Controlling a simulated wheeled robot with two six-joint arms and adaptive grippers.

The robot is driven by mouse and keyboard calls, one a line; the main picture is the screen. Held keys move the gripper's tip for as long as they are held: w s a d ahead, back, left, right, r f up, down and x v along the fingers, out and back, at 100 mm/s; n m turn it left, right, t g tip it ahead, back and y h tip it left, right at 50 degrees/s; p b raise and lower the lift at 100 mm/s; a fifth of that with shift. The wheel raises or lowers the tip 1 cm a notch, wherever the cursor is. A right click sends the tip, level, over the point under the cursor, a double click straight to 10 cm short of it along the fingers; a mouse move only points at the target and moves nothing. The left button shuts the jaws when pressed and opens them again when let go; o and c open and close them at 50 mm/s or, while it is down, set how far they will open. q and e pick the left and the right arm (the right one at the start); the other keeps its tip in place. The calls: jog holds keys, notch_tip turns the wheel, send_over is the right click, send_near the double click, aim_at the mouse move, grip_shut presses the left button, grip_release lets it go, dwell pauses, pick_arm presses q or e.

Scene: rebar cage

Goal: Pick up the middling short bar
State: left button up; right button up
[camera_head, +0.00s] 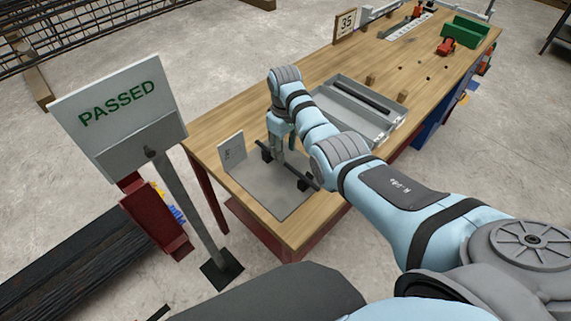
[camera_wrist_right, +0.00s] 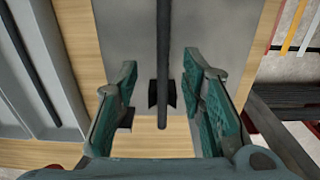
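A short dark bar (camera_head: 299,170) lies across black support blocks on a grey plate (camera_head: 272,200) at the near end of the table. My right gripper (camera_head: 278,156) points down over this bar. In the right wrist view the bar (camera_wrist_right: 163,50) runs lengthwise between the two spread fingers of the gripper (camera_wrist_right: 163,95), with gaps on both sides. A black block (camera_wrist_right: 162,95) shows under the bar. Another dark bar (camera_head: 358,96) lies in the grey tray (camera_head: 335,118). My left gripper is not in view.
A small white card (camera_head: 231,153) stands at the plate's left edge. A PASSED sign (camera_head: 118,105) on a post stands left of the table. Small wooden blocks (camera_head: 402,96) flank the tray. A green bin (camera_head: 466,33) and a "35" sign (camera_head: 345,24) stand farther back.

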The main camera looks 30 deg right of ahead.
aim_at(286, 162)
jog(key=f, duration=0.4)
jog(key=shift+s+f+b, duration=0.15)
jog(key=shift+s+b, duration=0.1)
jog(key=shift+b, duration=0.15)
jog(key=shift+s, duration=0.15)
grip_shut()
jog(key=shift+r, duration=0.2)
